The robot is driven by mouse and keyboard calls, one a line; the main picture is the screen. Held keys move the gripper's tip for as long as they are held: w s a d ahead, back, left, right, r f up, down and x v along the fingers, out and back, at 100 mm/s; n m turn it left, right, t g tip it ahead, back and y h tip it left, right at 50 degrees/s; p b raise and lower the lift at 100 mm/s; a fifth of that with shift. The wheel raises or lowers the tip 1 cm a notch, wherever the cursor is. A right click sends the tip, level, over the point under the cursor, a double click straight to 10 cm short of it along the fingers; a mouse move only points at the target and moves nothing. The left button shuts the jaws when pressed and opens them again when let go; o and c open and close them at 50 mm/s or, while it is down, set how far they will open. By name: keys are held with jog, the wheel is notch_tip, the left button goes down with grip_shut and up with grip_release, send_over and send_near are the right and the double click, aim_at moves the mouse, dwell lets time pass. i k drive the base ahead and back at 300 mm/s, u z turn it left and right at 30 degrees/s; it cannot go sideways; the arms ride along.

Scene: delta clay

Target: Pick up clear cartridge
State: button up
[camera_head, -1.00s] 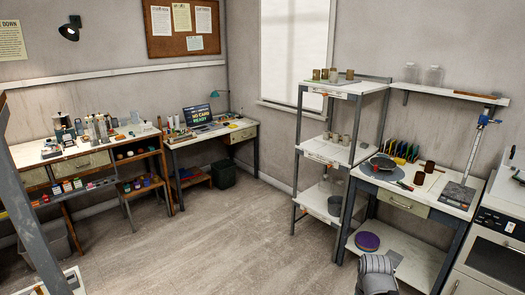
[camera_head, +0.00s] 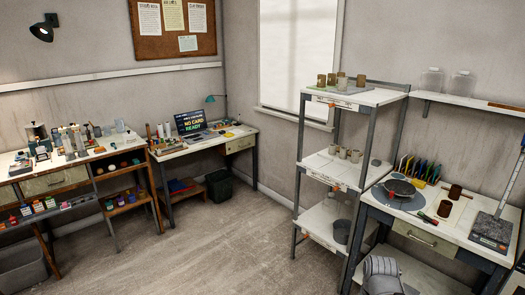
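I cannot pick out the clear cartridge for certain at this size. Several small upright pale or clear items (camera_head: 68,143) stand on the left workbench (camera_head: 62,163), too small to tell apart. Two clear jars (camera_head: 432,80) stand on the wall shelf at the right. A grey rounded part of my arm shows at the bottom right, in front of the right bench. My gripper's fingers are not in view.
A desk with a laptop (camera_head: 191,122) stands in the back corner, a dark bin (camera_head: 219,186) beside it. A shelf rack (camera_head: 349,98) with cups stands right of centre. The right bench (camera_head: 432,231) holds a wheel and tools. The wooden floor (camera_head: 210,250) between is clear.

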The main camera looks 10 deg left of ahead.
aim_at(67, 143)
jog(key=z, duration=0.1)
jog(key=i, duration=0.55)
jog(key=u, duration=2.3)
jog(key=i, duration=1.8)
jog(key=z, duration=0.1)
